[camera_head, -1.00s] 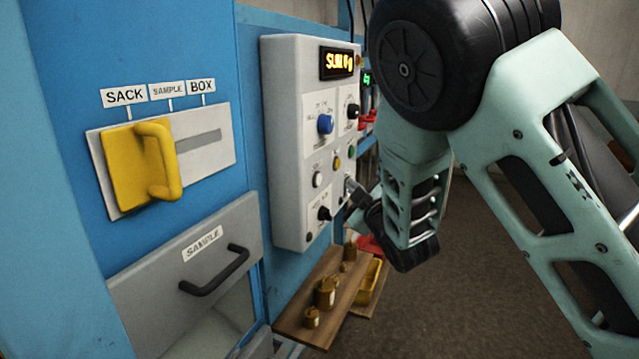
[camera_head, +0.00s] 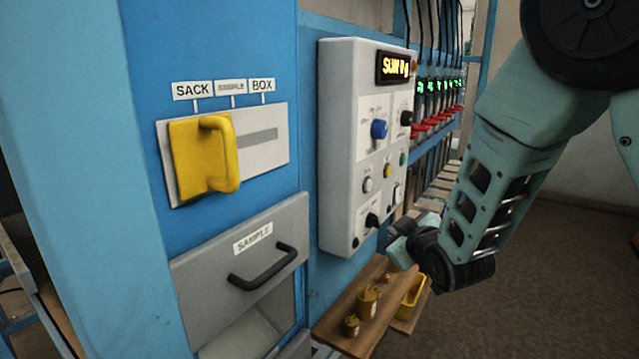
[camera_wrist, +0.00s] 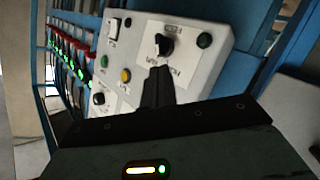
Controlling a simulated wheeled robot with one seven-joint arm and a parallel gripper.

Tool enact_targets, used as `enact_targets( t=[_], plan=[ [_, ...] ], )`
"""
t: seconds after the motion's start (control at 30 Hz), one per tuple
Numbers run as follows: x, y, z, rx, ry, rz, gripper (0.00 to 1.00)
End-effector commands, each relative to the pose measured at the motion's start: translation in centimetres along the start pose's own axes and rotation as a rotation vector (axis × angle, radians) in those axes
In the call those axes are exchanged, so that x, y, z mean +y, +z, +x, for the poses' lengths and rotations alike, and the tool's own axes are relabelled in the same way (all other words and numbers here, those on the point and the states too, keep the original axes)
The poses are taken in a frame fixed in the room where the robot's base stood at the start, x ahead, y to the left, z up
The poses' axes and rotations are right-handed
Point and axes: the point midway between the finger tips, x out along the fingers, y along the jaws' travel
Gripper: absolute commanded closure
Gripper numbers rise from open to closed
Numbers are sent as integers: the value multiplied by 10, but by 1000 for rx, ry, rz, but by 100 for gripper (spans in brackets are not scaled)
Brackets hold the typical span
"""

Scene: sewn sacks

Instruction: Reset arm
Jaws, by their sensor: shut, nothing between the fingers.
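My gripper (camera_wrist: 157,86) shows in the wrist view as dark fingers closed together, with nothing between them. It points toward the lower part of the white control box, near a black knob (camera_wrist: 164,45); I cannot tell whether it touches. In the head view my arm comes down from the upper right, and its wrist end (camera_head: 450,265) is right of the control box (camera_head: 340,150) and above the wooden shelf. The fingertips are not clear there.
A yellow handle (camera_head: 222,155) sits at the SACK end of its slot. Below is a grey SAMPLE drawer (camera_head: 205,270) with a black handle. A wooden shelf (camera_head: 340,325) holds brass weights (camera_head: 367,302) and a yellow tray (camera_head: 412,297). Open floor lies to the right.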

Motion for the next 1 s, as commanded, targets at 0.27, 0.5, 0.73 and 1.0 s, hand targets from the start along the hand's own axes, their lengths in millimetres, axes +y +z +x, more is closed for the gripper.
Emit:
enact_targets(
  t=[0.27, 0.5, 0.73, 1.0],
  plan=[
    [-112, 30, -92, -398, -395, 228, 100],
    [-168, 58, -218, -752, -636, 197, 100],
    [-175, 85, -301, -987, -694, 94, 100],
    [-174, 91, -319, -1044, -696, 65, 100]
  ],
)
